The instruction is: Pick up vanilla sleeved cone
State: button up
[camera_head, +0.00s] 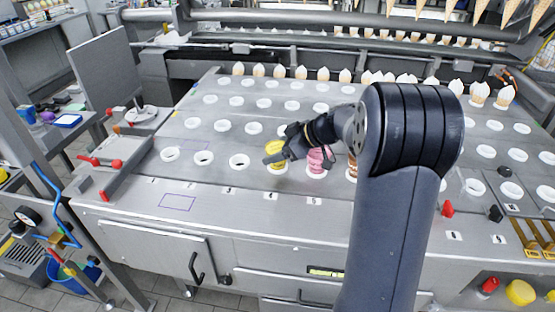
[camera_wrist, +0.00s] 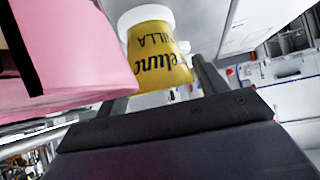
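The vanilla sleeved cone (camera_head: 277,147) is yellow and stands in a white ring holder at the front row of the steel table. In the wrist view the yellow vanilla sleeve (camera_wrist: 158,55) shows upside down with dark lettering and a white rim. My gripper (camera_head: 276,158) is at the yellow cone, reaching in from the right. In the wrist view my gripper's dark fingers (camera_wrist: 160,92) stand apart, with the yellow sleeve seen between them. A gap shows beside the right finger; contact on the left side cannot be told.
A pink sleeved cone (camera_head: 317,163) stands close right of the yellow one and fills the left of the wrist view. A brown sleeved cone (camera_head: 351,170) is partly hidden by my arm. Empty ring holders (camera_head: 239,161) lie to the left. Wrapped cones (camera_head: 300,73) line the back.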

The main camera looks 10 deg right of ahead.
jog(key=c, duration=0.6)
